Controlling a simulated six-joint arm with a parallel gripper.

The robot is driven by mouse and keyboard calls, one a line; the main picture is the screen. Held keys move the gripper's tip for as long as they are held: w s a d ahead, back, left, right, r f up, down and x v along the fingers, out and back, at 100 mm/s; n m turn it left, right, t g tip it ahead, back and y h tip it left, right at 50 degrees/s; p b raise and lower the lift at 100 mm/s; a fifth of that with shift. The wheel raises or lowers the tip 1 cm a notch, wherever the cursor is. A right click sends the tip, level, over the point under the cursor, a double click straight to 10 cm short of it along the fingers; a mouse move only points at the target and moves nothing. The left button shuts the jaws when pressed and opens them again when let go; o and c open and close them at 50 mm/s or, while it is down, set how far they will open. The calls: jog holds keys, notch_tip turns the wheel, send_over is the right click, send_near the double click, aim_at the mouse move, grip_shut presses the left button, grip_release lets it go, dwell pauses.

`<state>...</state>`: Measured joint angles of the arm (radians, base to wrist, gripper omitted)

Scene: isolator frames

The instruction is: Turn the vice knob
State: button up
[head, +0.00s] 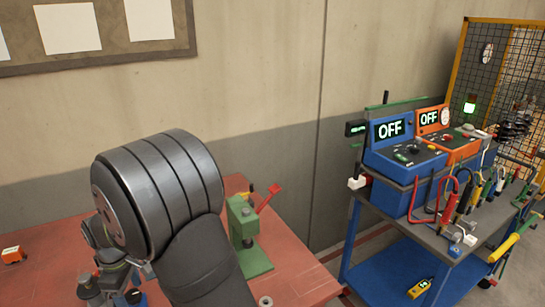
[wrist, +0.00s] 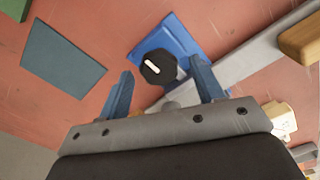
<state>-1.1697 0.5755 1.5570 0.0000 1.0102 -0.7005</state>
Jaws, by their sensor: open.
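The knob (wrist: 156,70) is black and faceted, with a white pointer bar, and sits on a blue block (wrist: 185,36) in the wrist view. My gripper (wrist: 161,66) is open, its two blue fingers apart and empty. The knob appears between the fingertips in the picture; I cannot tell how far below them it is, and no contact shows. In the head view my arm covers the part of the red bench where my gripper is, so the knob is not clearly visible there.
A grey bar with a wooden end (wrist: 303,38) lies right of the knob. A slate-blue plate (wrist: 62,59) lies on the red bench (head: 290,270). A green press (head: 243,225) with a red lever stands right of my arm. A blue cart (head: 385,265) with instruments stands farther right.

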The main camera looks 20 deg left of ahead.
aim_at(132, 294)
notch_tip(132, 294, up, 17)
jog(key=m, duration=0.2)
notch_tip(132, 294, down, 17)
jog(key=shift+d, duration=0.15)
jog(key=c, duration=1)
